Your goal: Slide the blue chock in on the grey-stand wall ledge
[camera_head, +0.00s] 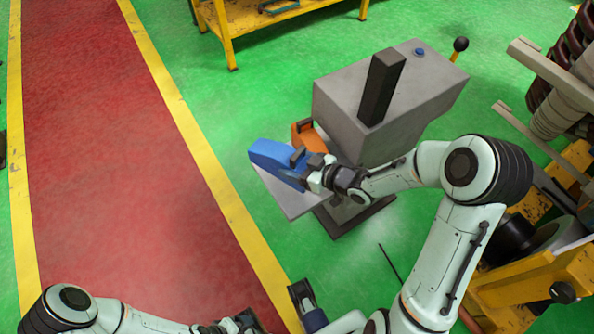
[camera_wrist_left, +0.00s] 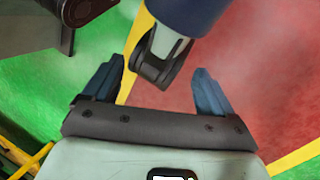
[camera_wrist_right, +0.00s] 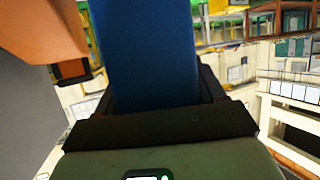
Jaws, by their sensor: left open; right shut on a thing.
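The blue chock (camera_head: 272,158) is held by my right gripper (camera_head: 303,165) over the grey ledge plate (camera_head: 285,197) on the near left side of the grey stand (camera_head: 340,105). From the head I cannot tell whether the chock touches the plate. In the right wrist view the blue chock (camera_wrist_right: 155,50) fills the space between the fingers. An orange chock (camera_head: 303,133) sits beside it against the stand wall; it also shows in the right wrist view (camera_wrist_right: 45,30). My left gripper (camera_wrist_left: 158,68) is open and empty, low at the bottom of the head view.
A yellow bench (camera_head: 228,35) stands behind. Yellow machinery (camera_head: 530,290) is at the right. The red lane (camera_head: 100,150) on the left is clear.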

